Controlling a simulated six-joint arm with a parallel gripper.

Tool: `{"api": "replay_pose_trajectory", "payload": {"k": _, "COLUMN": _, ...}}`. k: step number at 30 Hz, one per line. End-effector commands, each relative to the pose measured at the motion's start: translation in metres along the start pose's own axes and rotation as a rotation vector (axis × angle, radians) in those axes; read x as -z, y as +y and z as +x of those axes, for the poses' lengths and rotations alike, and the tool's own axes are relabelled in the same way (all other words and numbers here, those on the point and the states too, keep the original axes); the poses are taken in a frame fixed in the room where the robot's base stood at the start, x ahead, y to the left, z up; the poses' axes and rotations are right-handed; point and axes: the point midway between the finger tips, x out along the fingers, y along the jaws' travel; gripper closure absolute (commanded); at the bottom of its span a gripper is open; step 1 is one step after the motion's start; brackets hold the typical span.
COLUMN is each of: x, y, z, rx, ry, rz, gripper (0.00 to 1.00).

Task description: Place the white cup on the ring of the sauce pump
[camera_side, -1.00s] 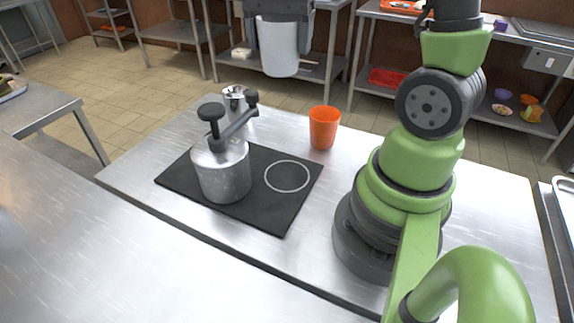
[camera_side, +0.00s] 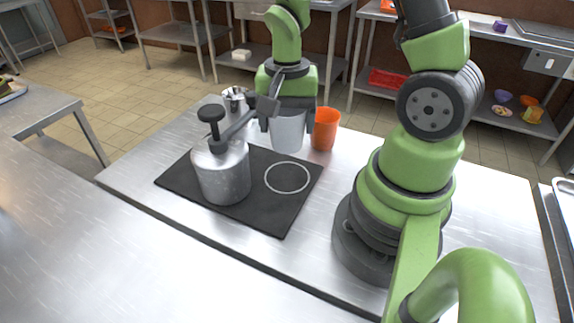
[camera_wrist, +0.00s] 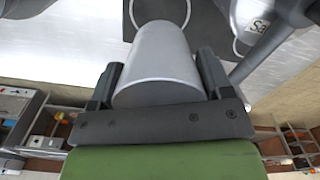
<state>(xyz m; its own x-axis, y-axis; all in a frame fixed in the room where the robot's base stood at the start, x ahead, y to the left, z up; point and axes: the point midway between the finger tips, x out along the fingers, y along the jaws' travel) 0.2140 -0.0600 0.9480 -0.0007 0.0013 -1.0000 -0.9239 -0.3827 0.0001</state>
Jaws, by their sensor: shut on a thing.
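The white cup (camera_side: 288,133) is held in my gripper (camera_side: 287,112) behind the ring, low over the far part of the counter. In the wrist view the cup (camera_wrist: 160,62) fills the space between the two dark fingers of my gripper (camera_wrist: 160,85). The sauce pump (camera_side: 222,168) is a grey metal pot with a black knob and a spout reaching up and right. The white ring (camera_side: 287,191) is drawn on the black mat (camera_side: 262,213), right of the pot, and is empty. I cannot tell whether the cup touches the counter.
An orange cup (camera_side: 325,130) stands close to the right of the white cup. A metal canister (camera_side: 234,98) stands behind the pump. The pump's spout end (camera_side: 267,107) is close to the left of my gripper. The counter in front of the mat is clear.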

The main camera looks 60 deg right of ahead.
Motion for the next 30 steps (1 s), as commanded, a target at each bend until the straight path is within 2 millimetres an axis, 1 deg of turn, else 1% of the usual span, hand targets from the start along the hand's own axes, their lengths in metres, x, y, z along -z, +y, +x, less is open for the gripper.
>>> {"api": "replay_pose_trajectory", "payload": {"k": 1, "x": -0.001, "y": 0.002, "z": 0.011, "rx": -0.009, "ry": -0.007, "rz": 0.001, "gripper": 0.51}}
{"api": "replay_pose_trajectory", "payload": {"k": 6, "x": -0.001, "y": 0.001, "z": 0.036, "rx": -0.005, "ry": -0.005, "rz": 0.001, "gripper": 0.51}}
{"api": "replay_pose_trajectory", "payload": {"k": 11, "x": 0.0, "y": 0.0, "z": 0.047, "rx": -0.002, "ry": -0.003, "rz": 0.002, "gripper": 0.51}}
{"api": "replay_pose_trajectory", "payload": {"k": 18, "x": 0.001, "y": 0.001, "z": 0.075, "rx": -0.005, "ry": -0.001, "rz": -0.002, "gripper": 0.51}}
{"api": "replay_pose_trajectory", "payload": {"k": 21, "x": 0.0, "y": 0.0, "z": 0.08, "rx": -0.001, "ry": -0.003, "rz": 0.0, "gripper": 0.51}}
{"api": "replay_pose_trajectory", "payload": {"k": 30, "x": 0.0, "y": 0.0, "z": 0.082, "rx": 0.0, "ry": -0.003, "rz": 0.001, "gripper": 0.51}}
